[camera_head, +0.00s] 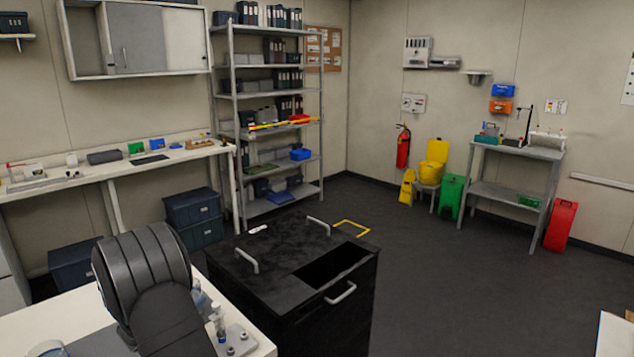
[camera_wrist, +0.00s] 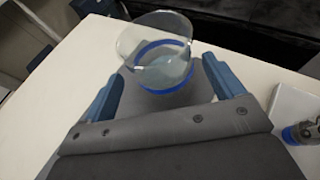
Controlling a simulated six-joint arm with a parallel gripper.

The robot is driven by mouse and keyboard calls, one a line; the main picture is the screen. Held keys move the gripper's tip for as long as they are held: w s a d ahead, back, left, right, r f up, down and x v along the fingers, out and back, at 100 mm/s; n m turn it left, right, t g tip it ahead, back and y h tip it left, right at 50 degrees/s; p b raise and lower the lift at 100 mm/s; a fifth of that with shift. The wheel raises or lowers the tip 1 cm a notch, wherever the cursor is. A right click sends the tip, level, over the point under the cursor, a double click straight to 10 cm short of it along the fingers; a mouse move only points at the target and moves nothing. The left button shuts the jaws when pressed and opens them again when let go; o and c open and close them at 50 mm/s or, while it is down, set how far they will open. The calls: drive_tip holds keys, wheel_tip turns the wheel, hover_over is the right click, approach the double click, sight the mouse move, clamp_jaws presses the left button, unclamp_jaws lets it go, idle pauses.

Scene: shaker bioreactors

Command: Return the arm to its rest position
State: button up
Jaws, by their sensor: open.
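My gripper (camera_wrist: 163,82) shows in the wrist view with its two blue fingers spread wide apart. A clear glass vessel (camera_wrist: 155,48) with a blue band near its base stands on the white table (camera_wrist: 52,88). It appears in the gap between the fingers or just beyond them; I cannot tell which. No finger visibly touches it. In the head view my dark grey arm (camera_head: 145,272) rises over the white bench at the lower left. My gripper is hidden there.
A small blue-banded bottle (camera_wrist: 300,132) sits by a pale tray (camera_wrist: 292,103) at the wrist view's right. In the head view, a black cabinet (camera_head: 335,318) with grey handles stands close right of the bench. Open dark floor (camera_head: 440,280) lies further right.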

drive_tip(key=x, duration=0.3)
drive_tip(key=shift+w+d, duration=0.2)
drive_tip(key=shift+w, duration=0.1)
wheel_tip(320, 180, up, 4)
drive_tip(key=shift+s+r, duration=0.1)
drive_tip(key=shift+s, duration=0.05)
drive_tip(key=shift+d+r, duration=0.15)
drive_tip(key=shift+d, duration=0.1)
drive_tip(key=shift+o, duration=1.4)
